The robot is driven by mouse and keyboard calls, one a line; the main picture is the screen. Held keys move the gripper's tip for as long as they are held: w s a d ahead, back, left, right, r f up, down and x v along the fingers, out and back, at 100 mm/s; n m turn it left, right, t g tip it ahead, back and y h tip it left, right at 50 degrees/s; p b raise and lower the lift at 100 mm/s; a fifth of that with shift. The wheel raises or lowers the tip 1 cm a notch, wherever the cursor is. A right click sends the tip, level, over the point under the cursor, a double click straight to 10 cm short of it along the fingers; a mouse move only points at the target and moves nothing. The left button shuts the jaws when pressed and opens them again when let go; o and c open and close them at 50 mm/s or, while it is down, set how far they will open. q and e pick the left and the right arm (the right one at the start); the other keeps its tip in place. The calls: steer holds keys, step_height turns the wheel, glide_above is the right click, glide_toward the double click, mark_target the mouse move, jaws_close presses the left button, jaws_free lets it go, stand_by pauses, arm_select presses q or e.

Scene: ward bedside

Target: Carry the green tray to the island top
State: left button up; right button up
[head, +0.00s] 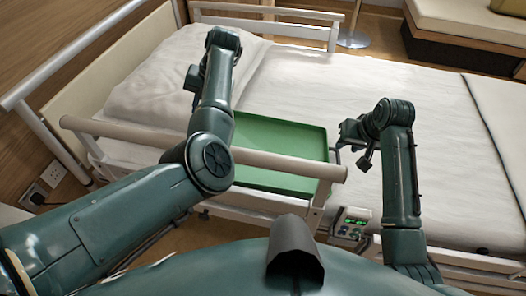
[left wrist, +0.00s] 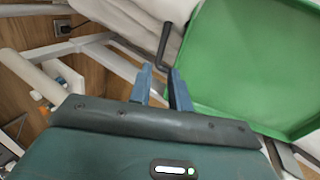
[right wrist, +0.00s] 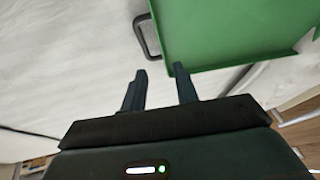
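The green tray (head: 275,150) lies on the bed behind the near side rail, its left part hidden by my left arm. It also shows in the left wrist view (left wrist: 250,65) and the right wrist view (right wrist: 225,30). A dark handle (left wrist: 164,45) is at one end, just beyond the fingertips of my left gripper (left wrist: 160,72); that gripper is open and empty. The other dark handle (right wrist: 147,36) is beyond the fingertips of my right gripper (right wrist: 160,70), which is open and empty. In the head view my right gripper (head: 350,137) is beside the tray's right end.
The near bed rail (head: 200,142) crosses in front of the tray. The white sheet right of the tray is clear. No island top is identifiable.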

arm_select(q)
steer(key=shift+d, duration=0.3)
arm_select(e)
steer(key=shift+s+f, duration=0.1)
arm_select(q)
steer(key=shift+s, duration=0.1)
steer(key=shift+f, duration=0.1)
